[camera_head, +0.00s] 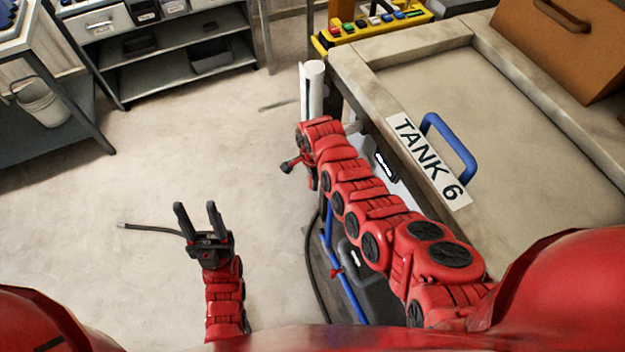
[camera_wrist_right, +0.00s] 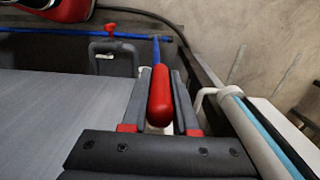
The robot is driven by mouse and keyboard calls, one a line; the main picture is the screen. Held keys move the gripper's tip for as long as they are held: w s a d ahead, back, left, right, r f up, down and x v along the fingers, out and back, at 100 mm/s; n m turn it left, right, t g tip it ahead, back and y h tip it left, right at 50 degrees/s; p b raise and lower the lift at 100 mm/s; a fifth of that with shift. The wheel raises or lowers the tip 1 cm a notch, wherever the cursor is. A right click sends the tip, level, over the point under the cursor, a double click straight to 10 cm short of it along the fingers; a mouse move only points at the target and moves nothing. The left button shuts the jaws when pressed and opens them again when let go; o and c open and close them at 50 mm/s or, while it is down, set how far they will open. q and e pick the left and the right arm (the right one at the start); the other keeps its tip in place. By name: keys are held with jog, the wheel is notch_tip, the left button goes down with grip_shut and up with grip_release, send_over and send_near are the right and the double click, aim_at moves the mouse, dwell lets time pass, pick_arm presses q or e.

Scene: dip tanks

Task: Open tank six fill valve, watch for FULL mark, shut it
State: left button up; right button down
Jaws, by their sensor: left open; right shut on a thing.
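Tank 6 (camera_head: 350,75) stands at the right of the head view, with a "TANK 6" label (camera_head: 428,160) on its rim. My right arm reaches along its side. In the right wrist view my right gripper (camera_wrist_right: 161,75) is shut on a red valve handle (camera_wrist_right: 160,97), which has a blue stem behind it. A white upright tube (camera_head: 314,85) stands by the tank corner; beside the gripper in the wrist view is a white tube with a blue stripe (camera_wrist_right: 265,140). No FULL mark can be read. My left gripper (camera_head: 198,208) is open and empty above the floor.
A blue pipe (camera_wrist_right: 205,37) with another red valve (camera_wrist_right: 110,30) runs beyond the gripped handle. A yellow box with coloured buttons (camera_head: 375,25) sits behind the tank. Shelves (camera_head: 175,60) and a bucket (camera_head: 40,103) are at left. The floor between is mostly clear.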

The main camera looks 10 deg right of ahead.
jog(key=shift+t, duration=0.4)
jog(key=shift+s+t, duration=0.1)
jog(key=shift+t, duration=0.2)
jog(key=shift+t+y, duration=0.3)
jog(key=shift+f+t+y, duration=0.2)
jog(key=shift+t+y, duration=0.1)
jog(key=shift+t, duration=0.5)
jog(key=t+b, duration=0.2)
jog(key=b, duration=0.1)
jog(key=t+y+b, duration=0.1)
jog(key=t+b, duration=0.1)
jog(key=b, duration=0.2)
jog(key=t+y+b, duration=0.1)
jog(key=t+b, duration=0.1)
jog(key=b, duration=0.2)
jog(key=shift+w+f+t, duration=0.2)
jog(key=shift+f+t, duration=0.2)
jog(key=t+b, duration=0.2)
jog(key=b, duration=0.4)
jog(key=t+y+b, duration=0.1)
jog(key=t+b, duration=0.1)
jog(key=b, duration=0.4)
jog(key=r+t+y+b, duration=0.1)
jog(key=t+b, duration=0.1)
jog(key=b, duration=0.4)
jog(key=shift+w+a+r+t+b, duration=0.1)
jog(key=shift+w+t+b, duration=0.05)
jog(key=shift+t+b, duration=0.15)
jog(key=shift+r+b, duration=0.3)
jog(key=shift+b, duration=0.2)
